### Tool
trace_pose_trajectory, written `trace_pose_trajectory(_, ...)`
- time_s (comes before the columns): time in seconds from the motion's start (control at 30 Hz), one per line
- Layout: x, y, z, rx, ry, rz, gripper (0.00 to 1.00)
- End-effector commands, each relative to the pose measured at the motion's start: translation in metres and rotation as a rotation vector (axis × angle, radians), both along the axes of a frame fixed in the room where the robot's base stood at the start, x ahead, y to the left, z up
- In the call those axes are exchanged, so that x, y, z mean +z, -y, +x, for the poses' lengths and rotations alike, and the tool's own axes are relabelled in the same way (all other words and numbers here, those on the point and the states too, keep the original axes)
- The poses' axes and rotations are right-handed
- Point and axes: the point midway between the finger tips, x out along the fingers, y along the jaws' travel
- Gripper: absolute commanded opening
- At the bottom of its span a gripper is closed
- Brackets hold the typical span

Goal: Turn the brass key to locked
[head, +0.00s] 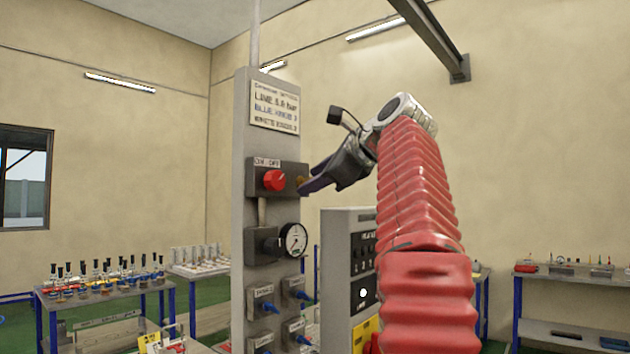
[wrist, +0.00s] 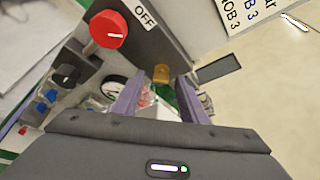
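A small brass piece, which I take for the brass key, sticks out from the right side of the ON-OFF box (head: 262,184) in the head view. In the wrist view the brass key (wrist: 161,74) shows just beyond the gap between my fingertips. My gripper (wrist: 157,88) is open with two purple fingers spread apart, and nothing is between them. In the head view my gripper (head: 308,185) reaches in from the right, close beside the box. I cannot tell whether a finger touches the key, or which way the key is turned.
A red knob (head: 275,181) is on the box front, left of my fingers; it also shows in the wrist view (wrist: 108,29). A pressure gauge (head: 293,240) and blue-handled valves (head: 264,291) sit below on the grey panel (head: 252,110). A grey cabinet (head: 338,270) stands behind, lower right.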

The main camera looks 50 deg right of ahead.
Motion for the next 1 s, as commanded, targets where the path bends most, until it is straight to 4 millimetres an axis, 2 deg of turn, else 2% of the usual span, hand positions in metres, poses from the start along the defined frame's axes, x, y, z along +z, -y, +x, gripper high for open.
trace_pose_trajectory(0.27, 0.006, -0.003, -0.013, -0.002, 0.003, -0.002, 0.39)
trace_pose_trajectory(1.0, 0.032, -0.021, -0.112, -0.004, 0.0, 0.0, 0.39)
